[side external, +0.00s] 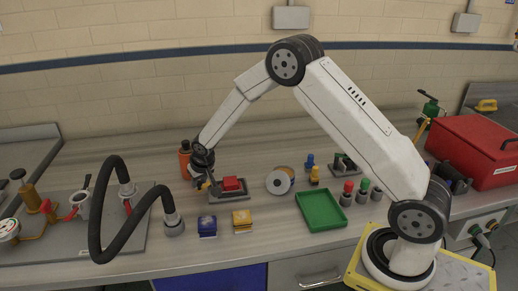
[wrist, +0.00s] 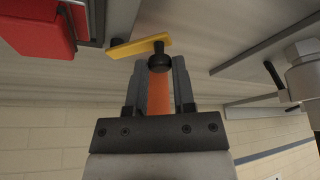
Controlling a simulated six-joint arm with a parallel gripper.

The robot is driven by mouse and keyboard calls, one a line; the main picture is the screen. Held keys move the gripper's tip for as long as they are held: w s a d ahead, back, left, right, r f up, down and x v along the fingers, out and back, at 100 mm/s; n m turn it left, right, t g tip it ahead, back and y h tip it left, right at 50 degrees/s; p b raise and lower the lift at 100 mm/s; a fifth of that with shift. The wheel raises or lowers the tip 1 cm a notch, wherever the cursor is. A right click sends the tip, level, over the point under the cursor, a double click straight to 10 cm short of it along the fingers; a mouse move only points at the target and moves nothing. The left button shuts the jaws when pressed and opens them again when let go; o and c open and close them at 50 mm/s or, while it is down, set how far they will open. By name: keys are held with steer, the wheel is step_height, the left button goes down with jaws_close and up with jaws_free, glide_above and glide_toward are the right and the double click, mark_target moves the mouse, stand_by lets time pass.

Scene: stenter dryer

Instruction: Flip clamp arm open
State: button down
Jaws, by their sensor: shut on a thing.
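The clamp arm is a short yellow bar (wrist: 130,48) with a round black knob (wrist: 159,63) at its end. It belongs to a fixture with a red block (side external: 231,184) on a dark grey base (side external: 232,194), left of centre in the side view. In the wrist view the red block (wrist: 45,25) is at the upper left, and the bar stretches from near it towards the knob. My gripper (wrist: 159,72) is shut on the black knob, one finger on each side. In the side view my gripper (side external: 204,181) is at the fixture's left end, where the grip itself is too small to tell.
An orange bottle (side external: 185,160) stands close behind my gripper. Blue (side external: 207,226) and yellow (side external: 242,220) boxes lie in front, and a black hose (side external: 98,215) arches at left. A grey disc (side external: 279,182) and a green tray (side external: 321,210) lie to the right.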

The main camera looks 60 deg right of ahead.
steer(key=shift+w+m, duration=0.2)
steer(key=shift+m, duration=0.3)
steer(key=shift+w+h, duration=0.1)
steer(key=shift+h, duration=0.2)
steer(key=shift+c, duration=2.2)
jaws_free()
steer(key=shift+r, duration=0.1)
steer(key=v, duration=0.7)
steer(key=shift+r, duration=0.25)
steer(key=shift+a, duration=0.1)
